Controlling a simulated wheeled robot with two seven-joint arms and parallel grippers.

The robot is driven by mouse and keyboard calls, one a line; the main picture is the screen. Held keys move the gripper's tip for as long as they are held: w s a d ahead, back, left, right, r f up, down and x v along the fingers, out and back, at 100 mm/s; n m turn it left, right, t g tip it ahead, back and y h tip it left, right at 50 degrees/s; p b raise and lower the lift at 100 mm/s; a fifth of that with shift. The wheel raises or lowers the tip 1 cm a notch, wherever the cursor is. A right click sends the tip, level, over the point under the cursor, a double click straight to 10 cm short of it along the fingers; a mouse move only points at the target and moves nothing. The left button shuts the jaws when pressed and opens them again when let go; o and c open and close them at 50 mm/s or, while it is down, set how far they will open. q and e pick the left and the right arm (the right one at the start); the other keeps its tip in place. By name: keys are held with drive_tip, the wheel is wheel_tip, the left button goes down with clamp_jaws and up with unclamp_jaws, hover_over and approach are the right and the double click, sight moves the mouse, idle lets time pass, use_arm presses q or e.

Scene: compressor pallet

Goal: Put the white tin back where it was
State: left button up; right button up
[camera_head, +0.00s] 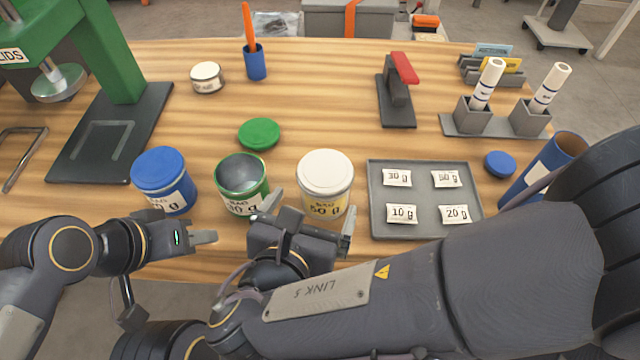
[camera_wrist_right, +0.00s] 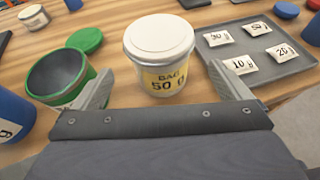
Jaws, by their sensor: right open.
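My right gripper (camera_head: 308,217) is open and empty at the tin's near side. In the right wrist view its two fingers (camera_wrist_right: 160,85) point toward the tin, one at each side, with no clear contact. My left gripper (camera_head: 208,238) is at the table's front edge, before the blue tin, apart from the white tin; its jaw gap cannot be made out.
A lidded blue tin (camera_head: 164,182) and an open green tin (camera_head: 242,180) stand left of the white tin. A green lid (camera_head: 258,134) lies behind them. A grey tray (camera_head: 425,231) with several sachets is close on the right. A small white-lidded jar (camera_head: 207,78) stands further back. The middle table is clear.

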drive_tip(key=shift+v, duration=1.65)
